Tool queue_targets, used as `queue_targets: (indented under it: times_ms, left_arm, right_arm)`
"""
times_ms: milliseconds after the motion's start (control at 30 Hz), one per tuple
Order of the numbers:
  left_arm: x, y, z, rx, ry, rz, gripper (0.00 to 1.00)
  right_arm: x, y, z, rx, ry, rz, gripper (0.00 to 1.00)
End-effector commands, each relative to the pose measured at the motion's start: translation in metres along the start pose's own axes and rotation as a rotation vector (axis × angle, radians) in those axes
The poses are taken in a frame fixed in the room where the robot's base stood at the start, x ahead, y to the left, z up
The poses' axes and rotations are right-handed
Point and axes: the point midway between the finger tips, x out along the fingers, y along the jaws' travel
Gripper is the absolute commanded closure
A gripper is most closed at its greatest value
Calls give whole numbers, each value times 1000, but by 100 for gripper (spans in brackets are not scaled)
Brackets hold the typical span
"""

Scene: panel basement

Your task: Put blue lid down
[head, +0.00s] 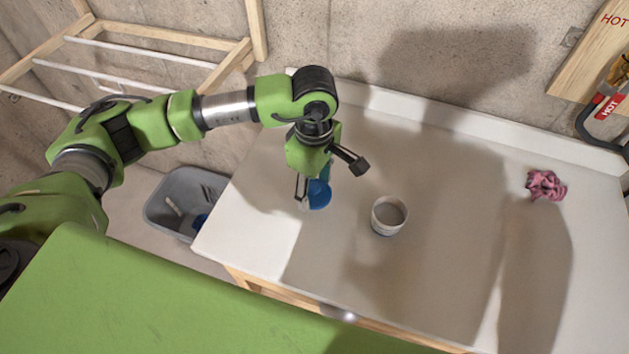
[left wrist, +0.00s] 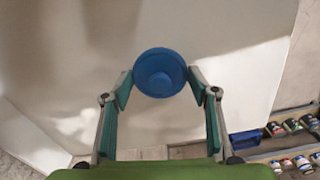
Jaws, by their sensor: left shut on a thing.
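The blue lid (head: 319,194) is held in my left gripper (head: 317,190), over the left part of the white tabletop (head: 262,214). In the left wrist view the round blue lid (left wrist: 160,73) sits between the two fingertips (left wrist: 159,82), which touch it on both sides. The left gripper is shut on it. I cannot tell whether the lid touches the tabletop. A small round pot (head: 389,215) with a grey top stands upright on the table, to the right of the lid and apart from it. My right gripper is not in view.
A crumpled pink cloth (head: 545,185) lies at the table's right. A grey bin (head: 184,202) stands on the floor left of the table. A concrete wall and a raised back edge bound the table behind. The tabletop between pot and cloth is clear.

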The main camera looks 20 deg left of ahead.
Motion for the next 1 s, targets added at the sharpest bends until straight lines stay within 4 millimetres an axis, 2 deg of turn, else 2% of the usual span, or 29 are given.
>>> queue_targets:
  times_ms: [267,833,967,1000]
  left_arm:
    - [4,0,0,1,0,1,56]
    - [16,0,0,0,0,1,56]
    - [15,0,0,0,0,1,56]
    - [15,0,0,0,0,1,38]
  right_arm:
    - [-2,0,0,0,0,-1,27]
    - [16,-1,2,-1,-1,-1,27]
    - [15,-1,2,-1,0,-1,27]
    - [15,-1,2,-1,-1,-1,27]
